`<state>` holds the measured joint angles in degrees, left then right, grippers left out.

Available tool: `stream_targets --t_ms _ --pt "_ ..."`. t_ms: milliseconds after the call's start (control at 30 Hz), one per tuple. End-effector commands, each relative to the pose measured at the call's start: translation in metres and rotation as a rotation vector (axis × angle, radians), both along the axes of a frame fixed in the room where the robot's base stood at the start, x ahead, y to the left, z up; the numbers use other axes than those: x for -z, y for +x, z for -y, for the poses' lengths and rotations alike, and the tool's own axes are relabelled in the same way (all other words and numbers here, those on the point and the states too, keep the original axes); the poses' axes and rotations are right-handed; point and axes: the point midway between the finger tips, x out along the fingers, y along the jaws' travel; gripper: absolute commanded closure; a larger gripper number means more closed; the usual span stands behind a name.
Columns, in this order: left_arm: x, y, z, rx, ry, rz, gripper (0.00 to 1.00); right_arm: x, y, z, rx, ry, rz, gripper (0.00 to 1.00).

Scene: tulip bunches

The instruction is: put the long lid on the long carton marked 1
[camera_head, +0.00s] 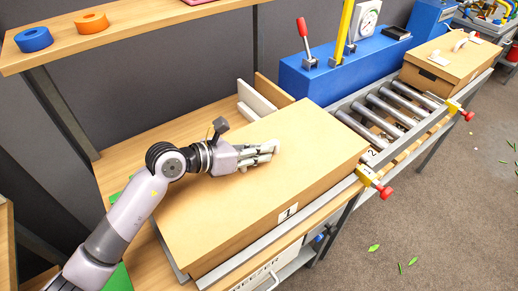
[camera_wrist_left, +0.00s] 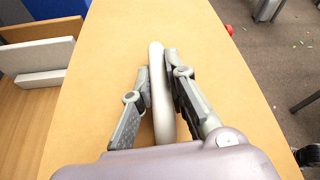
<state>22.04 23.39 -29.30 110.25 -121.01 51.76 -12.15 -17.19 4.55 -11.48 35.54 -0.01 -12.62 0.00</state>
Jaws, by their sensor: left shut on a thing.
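The long carton marked 1 (camera_head: 250,239) lies on the bench at the near end of the conveyor, its label on the front face. The flat brown long lid (camera_head: 225,210) covers its top; I see no clear gap, but cannot tell if it is fully seated. My left gripper (camera_head: 262,153) is over the middle of the lid, shut on the lid's pale handle. In the left wrist view the handle (camera_wrist_left: 157,105) stands between the two fingers of the gripper (camera_wrist_left: 160,85). The right gripper is not in view.
A blue machine (camera_head: 335,70) with red and yellow levers stands behind the rollers (camera_head: 395,110). A lidded carton (camera_head: 445,62) sits at the far end. White boards (camera_head: 257,97) stand behind the long carton. A shelf (camera_head: 110,30) with blue and orange tape rolls is upper left.

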Motion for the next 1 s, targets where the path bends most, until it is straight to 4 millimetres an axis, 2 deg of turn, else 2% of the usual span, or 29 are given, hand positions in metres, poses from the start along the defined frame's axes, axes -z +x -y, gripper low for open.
stream_targets --t_ms 33,67,400,767,867,1000 --pt "-0.001 0.000 0.000 0.000 -0.002 0.001 1.00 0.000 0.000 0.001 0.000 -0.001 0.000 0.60" --pt "-0.001 0.000 0.000 0.000 -0.001 0.002 0.85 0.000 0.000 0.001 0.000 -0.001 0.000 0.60" --pt "-0.001 0.000 0.000 0.000 -0.001 0.001 0.63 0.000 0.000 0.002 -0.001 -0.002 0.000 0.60" --pt "-0.001 -0.001 -0.003 -0.001 0.001 0.000 0.63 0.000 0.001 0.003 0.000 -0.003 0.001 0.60" --pt "-0.004 -0.006 -0.012 -0.002 0.002 0.000 0.63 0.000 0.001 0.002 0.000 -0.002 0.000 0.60" --pt "-0.014 -0.020 -0.035 -0.001 0.004 0.001 0.63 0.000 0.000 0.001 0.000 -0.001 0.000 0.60"
